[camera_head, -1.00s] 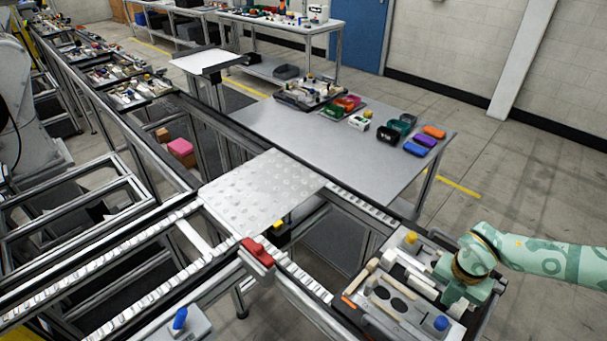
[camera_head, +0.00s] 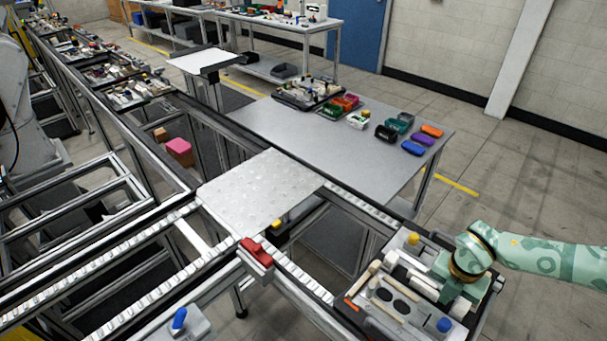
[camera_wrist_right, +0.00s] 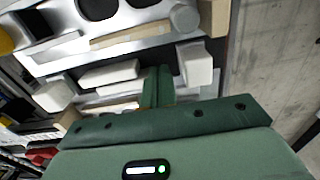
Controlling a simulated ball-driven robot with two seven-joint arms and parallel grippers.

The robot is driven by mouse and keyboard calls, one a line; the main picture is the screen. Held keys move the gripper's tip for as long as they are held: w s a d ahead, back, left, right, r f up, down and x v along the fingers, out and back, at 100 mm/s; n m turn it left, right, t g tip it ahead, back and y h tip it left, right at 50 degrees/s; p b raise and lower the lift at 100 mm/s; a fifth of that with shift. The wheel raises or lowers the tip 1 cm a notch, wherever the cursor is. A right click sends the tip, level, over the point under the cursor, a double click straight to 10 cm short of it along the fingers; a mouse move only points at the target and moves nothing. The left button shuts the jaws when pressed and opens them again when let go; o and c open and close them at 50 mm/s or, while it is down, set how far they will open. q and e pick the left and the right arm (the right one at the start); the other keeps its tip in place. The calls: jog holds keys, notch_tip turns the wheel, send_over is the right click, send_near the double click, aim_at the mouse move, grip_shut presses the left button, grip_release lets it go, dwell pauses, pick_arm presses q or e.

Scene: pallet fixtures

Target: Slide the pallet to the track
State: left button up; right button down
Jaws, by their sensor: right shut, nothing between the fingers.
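The pallet (camera_head: 408,322) is a dark-rimmed tray with light fixtures, a yellow knob and a blue knob. It lies at the lower right in the head view, at the near end of the roller track (camera_head: 300,279). My right gripper (camera_head: 452,294) is above the pallet's right part, pointing down. In the right wrist view its green fingers (camera_wrist_right: 158,86) are together with nothing between them, among the white fixture blocks. Whether the fingertips touch a fixture cannot be told. My left gripper is out of view.
A dotted metal plate (camera_head: 258,190) spans the track junction. A red block (camera_head: 257,252) sits on the rail beside it. A grey table (camera_head: 300,130) behind holds several coloured bins and another loaded tray (camera_head: 308,92). Open floor lies to the right.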

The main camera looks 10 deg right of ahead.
jog(key=shift+w+a+r, duration=0.1)
jog(key=shift+r, duration=0.05)
notch_tip(320, 180, up, 9)
jog(key=p, duration=0.8)
dwell(0.6)
